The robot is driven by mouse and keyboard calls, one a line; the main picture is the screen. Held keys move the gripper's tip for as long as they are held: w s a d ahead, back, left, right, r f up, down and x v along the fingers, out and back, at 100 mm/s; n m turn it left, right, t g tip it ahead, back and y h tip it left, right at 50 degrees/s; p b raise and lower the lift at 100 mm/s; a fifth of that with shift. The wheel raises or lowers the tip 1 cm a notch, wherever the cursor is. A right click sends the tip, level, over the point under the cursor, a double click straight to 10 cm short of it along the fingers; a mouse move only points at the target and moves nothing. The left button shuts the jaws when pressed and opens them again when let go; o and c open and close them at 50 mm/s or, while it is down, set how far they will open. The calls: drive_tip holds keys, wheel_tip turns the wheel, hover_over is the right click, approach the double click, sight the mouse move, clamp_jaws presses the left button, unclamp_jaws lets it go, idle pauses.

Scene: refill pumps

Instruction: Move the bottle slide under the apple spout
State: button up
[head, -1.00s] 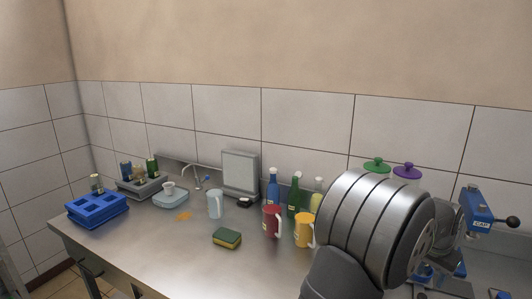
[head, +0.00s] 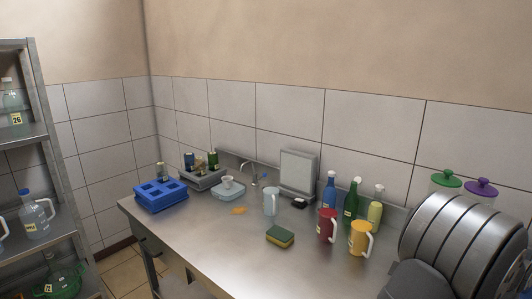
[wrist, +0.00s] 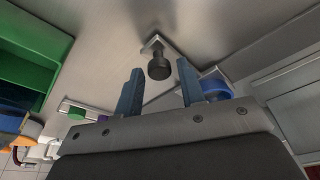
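My gripper (wrist: 160,74) shows in the wrist view with its two blue fingers apart and nothing held. A dark round knob (wrist: 159,67) on a small metal plate (wrist: 155,44) appears between and beyond the fingertips; I cannot tell whether it belongs to the bottle slide. A blue round part (wrist: 216,88) is just right of the right finger. A small green-and-white part (wrist: 78,107) lies left of the fingers. No apple spout can be made out in either view. In the head view my arm fills the lower right, and the gripper is out of view.
On the steel counter (head: 215,248) stand a blue crate (head: 160,195), a sponge (head: 280,236), a clear jug (head: 271,201), red (head: 326,226) and yellow (head: 359,239) jugs and several bottles. A shelf (head: 22,145) stands left. A green bin (wrist: 30,55) is at left in the wrist view.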

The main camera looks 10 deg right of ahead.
drive_tip(key=c, duration=0.5)
drive_tip(key=shift+o, duration=0.2)
drive_tip(key=shift+w+a, duration=6.75)
drive_tip(key=o, duration=0.9)
drive_tip(key=shift+r, duration=0.1)
drive_tip(key=v, duration=1.7)
drive_tip(key=shift+r, duration=0.15)
